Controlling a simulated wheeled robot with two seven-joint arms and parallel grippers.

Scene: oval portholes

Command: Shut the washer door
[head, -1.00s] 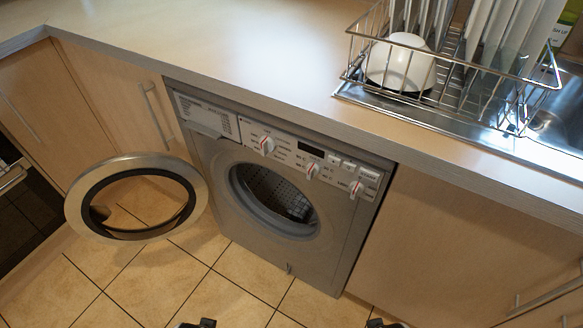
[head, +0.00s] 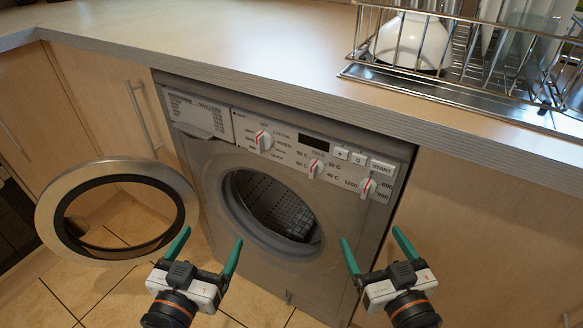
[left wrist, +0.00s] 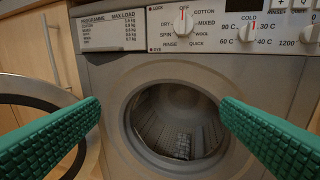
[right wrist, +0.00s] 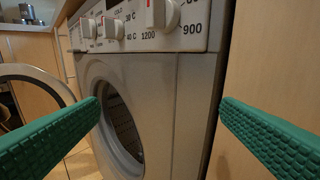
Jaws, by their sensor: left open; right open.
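The grey washer (head: 338,206) stands under the counter with its drum opening (head: 270,210) uncovered. Its round door (head: 51,206), a metal ring with a dark inner rim, is swung wide open to the left. My left gripper (head: 209,248) is open and empty in front of the washer, right of the door and apart from it. In the left wrist view the door's edge (left wrist: 91,150) shows partly behind the left finger. My right gripper (head: 371,246) is open and empty in front of the washer's right side. The door also shows in the right wrist view (right wrist: 40,76).
The counter (head: 250,60) runs above the washer. A wire dish rack (head: 362,45) with a white bowl (head: 412,42) and plates stands on it at the right. A cabinet handle (head: 140,115) sits behind the open door. Tiled floor (head: 120,295) lies below.

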